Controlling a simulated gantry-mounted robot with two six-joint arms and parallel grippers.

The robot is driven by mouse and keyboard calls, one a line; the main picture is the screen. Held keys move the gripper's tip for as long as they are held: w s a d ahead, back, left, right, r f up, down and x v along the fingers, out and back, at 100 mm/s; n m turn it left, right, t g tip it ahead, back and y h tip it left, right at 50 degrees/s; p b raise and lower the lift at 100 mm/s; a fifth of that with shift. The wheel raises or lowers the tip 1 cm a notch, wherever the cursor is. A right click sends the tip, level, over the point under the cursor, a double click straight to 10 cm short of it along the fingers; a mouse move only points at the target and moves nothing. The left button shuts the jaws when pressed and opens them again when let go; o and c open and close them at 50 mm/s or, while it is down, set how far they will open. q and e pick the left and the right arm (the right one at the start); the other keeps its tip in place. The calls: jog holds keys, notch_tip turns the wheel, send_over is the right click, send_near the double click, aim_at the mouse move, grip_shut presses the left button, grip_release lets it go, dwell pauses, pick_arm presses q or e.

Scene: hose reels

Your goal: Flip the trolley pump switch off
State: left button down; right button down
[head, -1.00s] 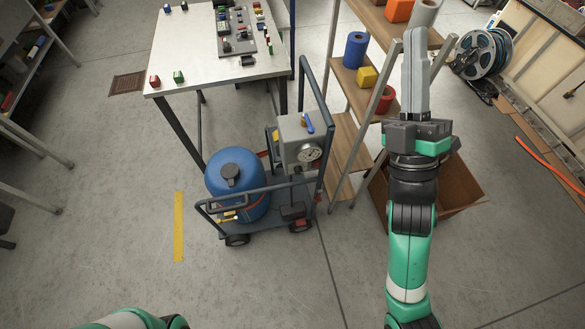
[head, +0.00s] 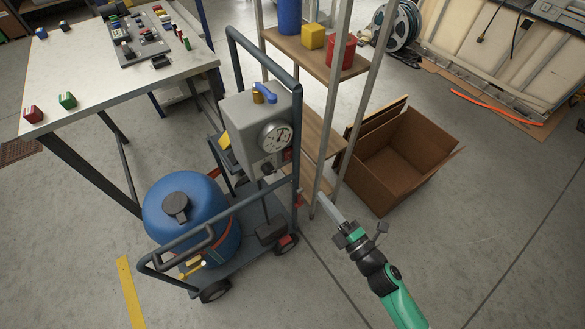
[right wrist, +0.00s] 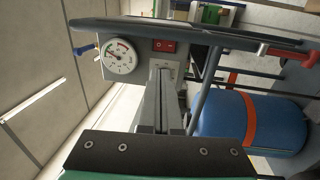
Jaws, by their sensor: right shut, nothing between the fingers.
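The pump trolley (head: 205,245) stands on the floor, carrying a blue tank (head: 180,205) and a grey pump box (head: 245,130) with a round gauge (head: 274,136). In the right wrist view, the red rocker switch (right wrist: 165,46) is on the box face beside the gauge (right wrist: 119,55). I cannot make out which way it is tipped. My right gripper (head: 324,197) is shut and empty, to the right of the trolley and lower in the picture than the box. In the wrist view its fingers (right wrist: 160,75) point toward the box, just below the switch. My left gripper is out of view.
The trolley's dark handle frame (head: 297,130) rises beside the box, and its bar (right wrist: 190,32) crosses the wrist view above the fingers. A shelf rack (head: 325,65) and an open cardboard box (head: 390,165) stand close to the right. A worktable (head: 70,90) is at left.

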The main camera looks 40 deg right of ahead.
aim_at(288, 154)
jog(key=b+x, duration=0.1)
jog(key=x, duration=1.3)
jog(key=shift+w+a, duration=0.1)
jog(key=shift+w, duration=0.1)
jog(key=shift+r, duration=0.1)
